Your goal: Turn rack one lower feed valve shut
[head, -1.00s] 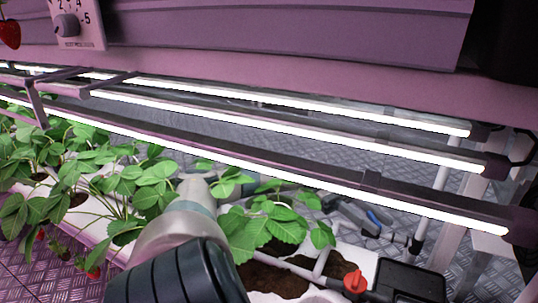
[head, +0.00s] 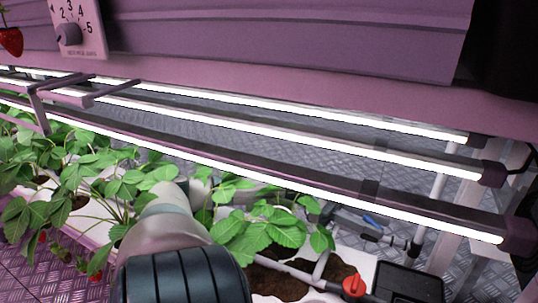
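A red valve knob (head: 353,285) sits on the white feed pipe (head: 300,274) at the front right end of the plant trough. I cannot tell which valve the blue part belongs to. My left arm reaches in from the bottom and passes behind the leaves. My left gripper (head: 358,226) is a grey shape beside the blue part, well behind the red knob. Its fingers are too small and too mixed with the background to tell open or shut. My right gripper is not in view.
Strawberry plants (head: 265,228) crowd the trough and partly hide my arm. Bright lamp bars (head: 300,178) run across just above. A black box (head: 405,283) stands right of the red knob. A dial panel (head: 77,28) is at the upper left.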

